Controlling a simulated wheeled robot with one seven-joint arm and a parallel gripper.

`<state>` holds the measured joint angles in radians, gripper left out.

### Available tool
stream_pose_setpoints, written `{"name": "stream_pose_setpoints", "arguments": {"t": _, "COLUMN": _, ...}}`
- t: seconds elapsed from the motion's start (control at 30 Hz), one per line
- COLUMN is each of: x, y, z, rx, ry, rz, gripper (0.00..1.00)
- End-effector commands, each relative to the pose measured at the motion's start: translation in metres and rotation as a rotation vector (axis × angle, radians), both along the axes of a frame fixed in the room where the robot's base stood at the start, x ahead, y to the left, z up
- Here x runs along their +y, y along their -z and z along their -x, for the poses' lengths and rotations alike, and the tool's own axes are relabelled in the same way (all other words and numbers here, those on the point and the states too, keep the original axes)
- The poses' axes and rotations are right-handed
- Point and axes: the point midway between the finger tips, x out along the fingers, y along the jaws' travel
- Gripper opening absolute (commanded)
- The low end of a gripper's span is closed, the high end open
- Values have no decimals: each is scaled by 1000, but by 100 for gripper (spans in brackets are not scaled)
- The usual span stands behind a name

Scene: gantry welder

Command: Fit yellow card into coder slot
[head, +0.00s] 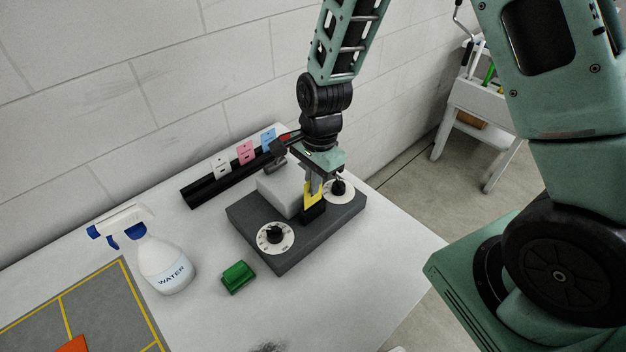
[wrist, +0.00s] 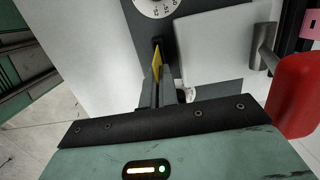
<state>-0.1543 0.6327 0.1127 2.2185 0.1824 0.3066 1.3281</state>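The yellow card (head: 312,197) stands upright in or right above the small black slot block (head: 313,212) on the dark grey coder (head: 284,256). My gripper (head: 316,181) is directly over the block, pointing down, with its fingers shut on the card's upper part. In the wrist view, the card (wrist: 157,62) shows edge-on between the fingertips (wrist: 160,78), and its far end meets the black block (wrist: 158,43). The fingers hide part of the card, so I cannot tell how deep it sits.
The coder carries a white block (head: 279,193) and two dials (head: 275,237). Behind it, a black rack (head: 200,189) holds white, pink and blue cards. A spray bottle (head: 160,262) and a green block (head: 238,277) stand to the left. The table's right front is clear.

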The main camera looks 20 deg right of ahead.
Motion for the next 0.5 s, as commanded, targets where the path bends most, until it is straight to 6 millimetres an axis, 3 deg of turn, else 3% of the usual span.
{"name": "stream_pose_setpoints", "arguments": {"t": 0.5, "x": 0, "y": 13, "z": 0, "rx": 0, "ry": 0, "rz": 0, "gripper": 0}}
